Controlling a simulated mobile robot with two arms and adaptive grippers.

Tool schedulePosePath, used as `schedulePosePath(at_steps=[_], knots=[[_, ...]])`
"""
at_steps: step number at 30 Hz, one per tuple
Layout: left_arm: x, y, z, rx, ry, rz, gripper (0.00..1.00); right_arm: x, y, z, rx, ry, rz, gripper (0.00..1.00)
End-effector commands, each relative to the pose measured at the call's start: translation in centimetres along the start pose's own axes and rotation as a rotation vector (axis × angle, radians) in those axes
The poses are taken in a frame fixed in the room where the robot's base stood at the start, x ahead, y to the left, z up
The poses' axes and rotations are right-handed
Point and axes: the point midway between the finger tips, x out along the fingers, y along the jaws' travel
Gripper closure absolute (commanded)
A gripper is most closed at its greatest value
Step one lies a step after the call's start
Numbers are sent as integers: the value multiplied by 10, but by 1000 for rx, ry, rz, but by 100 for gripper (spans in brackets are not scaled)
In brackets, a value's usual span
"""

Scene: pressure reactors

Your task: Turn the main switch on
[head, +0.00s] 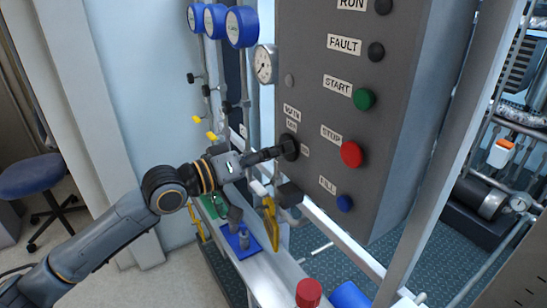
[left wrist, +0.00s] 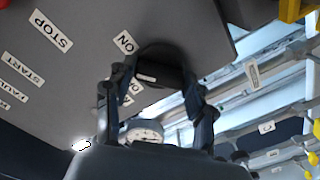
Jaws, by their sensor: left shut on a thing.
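The main switch (head: 290,146) is a round black knob on the dark grey control panel (head: 310,110), beside small labels reading MAIN and ON. My left gripper (head: 272,153) reaches it from the left and is shut on it. In the left wrist view the main switch (left wrist: 160,72) sits between the two fingers of my left gripper (left wrist: 155,84), with an ON label beside it. A second label is partly covered by a finger. The knob's exact angle is hard to tell. My right gripper is not in view.
Right of the switch are the green START button (head: 364,99), red STOP button (head: 351,154) and blue FILL button (head: 344,203). A pressure gauge (head: 264,64) and blue-cased gauges (head: 241,27) stand at upper left. A yellow valve handle (head: 271,222) hangs below my left gripper.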

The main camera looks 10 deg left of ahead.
Motion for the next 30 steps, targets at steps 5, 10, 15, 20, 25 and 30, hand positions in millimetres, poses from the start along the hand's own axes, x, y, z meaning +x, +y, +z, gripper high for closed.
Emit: schedulePosePath(at_steps=[5, 10, 15, 20, 25, 30], knots=[[0, -2, 2, 169, -3, -3, 77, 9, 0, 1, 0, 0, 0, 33], [0, -2, 2, 323, -3, -2, 77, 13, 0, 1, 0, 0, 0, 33], [0, -2, 2, 457, -4, -3, 77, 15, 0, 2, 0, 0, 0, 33], [0, -2, 2, 554, -4, -2, 77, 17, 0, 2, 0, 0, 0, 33], [0, -2, 2, 624, -5, -2, 77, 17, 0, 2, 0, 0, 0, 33], [0, -1, 2, 662, -5, -2, 77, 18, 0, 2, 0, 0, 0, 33]])
